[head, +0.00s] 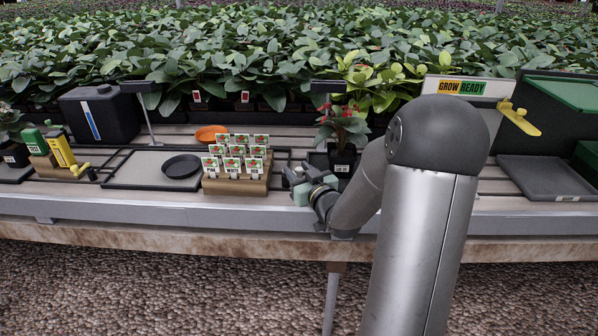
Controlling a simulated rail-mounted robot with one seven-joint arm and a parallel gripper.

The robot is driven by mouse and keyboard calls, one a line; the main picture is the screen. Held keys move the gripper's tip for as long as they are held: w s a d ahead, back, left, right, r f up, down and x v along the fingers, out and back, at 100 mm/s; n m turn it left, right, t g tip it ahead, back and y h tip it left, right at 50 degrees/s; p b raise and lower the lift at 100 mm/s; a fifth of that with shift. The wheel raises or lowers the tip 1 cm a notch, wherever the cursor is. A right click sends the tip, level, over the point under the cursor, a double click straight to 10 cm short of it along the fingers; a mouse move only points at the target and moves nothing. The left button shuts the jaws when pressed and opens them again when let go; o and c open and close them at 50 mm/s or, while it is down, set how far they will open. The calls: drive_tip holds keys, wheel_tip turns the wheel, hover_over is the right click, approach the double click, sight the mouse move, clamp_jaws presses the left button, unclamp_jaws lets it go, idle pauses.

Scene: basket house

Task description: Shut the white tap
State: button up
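I cannot make out a white tap in the head view; the area behind my gripper and arm is partly hidden. A yellow tap (80,170) sits on dark piping at the left of the bench. My gripper (315,188) is over the front part of the bench, right of the seed-packet rack and in front of the red-flowered potted plant. Its two pale green fingertips show apart, with nothing clearly seen between them.
The wooden rack (236,186) of seed packets stands close left of my gripper. The potted plant (343,135) is just behind it. A black dish (182,166), an orange dish (211,133), a black canister (98,115) and a grey tray (545,178) also stand on the bench.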

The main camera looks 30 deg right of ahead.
clamp_jaws()
